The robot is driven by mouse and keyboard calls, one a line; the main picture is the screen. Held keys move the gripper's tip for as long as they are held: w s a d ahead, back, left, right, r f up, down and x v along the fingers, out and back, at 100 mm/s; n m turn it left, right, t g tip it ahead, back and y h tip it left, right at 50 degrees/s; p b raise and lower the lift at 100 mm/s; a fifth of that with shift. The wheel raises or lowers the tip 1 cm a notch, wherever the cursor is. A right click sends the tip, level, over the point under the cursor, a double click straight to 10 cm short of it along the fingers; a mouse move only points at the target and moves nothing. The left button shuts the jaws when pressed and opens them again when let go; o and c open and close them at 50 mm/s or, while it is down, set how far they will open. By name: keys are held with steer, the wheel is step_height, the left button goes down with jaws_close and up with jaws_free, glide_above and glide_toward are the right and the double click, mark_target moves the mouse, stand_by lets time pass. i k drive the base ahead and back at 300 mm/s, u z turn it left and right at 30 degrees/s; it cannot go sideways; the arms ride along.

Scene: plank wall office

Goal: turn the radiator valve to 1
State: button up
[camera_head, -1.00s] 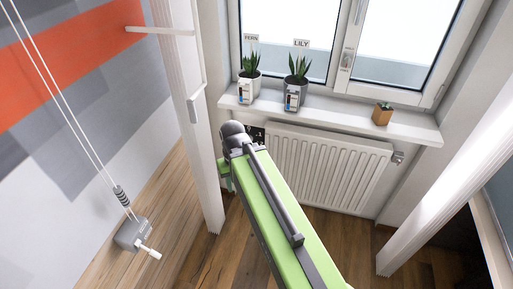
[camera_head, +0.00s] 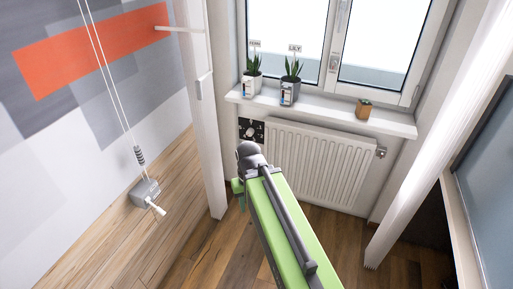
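The white radiator (camera_head: 318,163) hangs under the window sill. At its upper left end is a dark plate with light marks and a pale round knob, the radiator valve (camera_head: 251,130). It is small here, and I cannot read its setting. On the radiator's right end is a small grey fitting (camera_head: 381,152). My green arm reaches up from the bottom, and its dark rounded joint shows just below the valve in the picture. My gripper's fingers do not show; the arm seems to hide them. I cannot tell whether anything touches the valve.
A white post (camera_head: 205,130) stands left, another (camera_head: 425,150) right. A grey box with a crank (camera_head: 146,193) is on the left wall.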

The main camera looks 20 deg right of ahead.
mark_target(249, 133)
steer(key=u, duration=0.25)
steer(key=k, duration=0.15)
steer(key=z, duration=0.4)
steer(key=i, duration=0.95)
steer(key=u, duration=3.25)
steer(key=k, duration=0.8)
steer(key=z, duration=1.75)
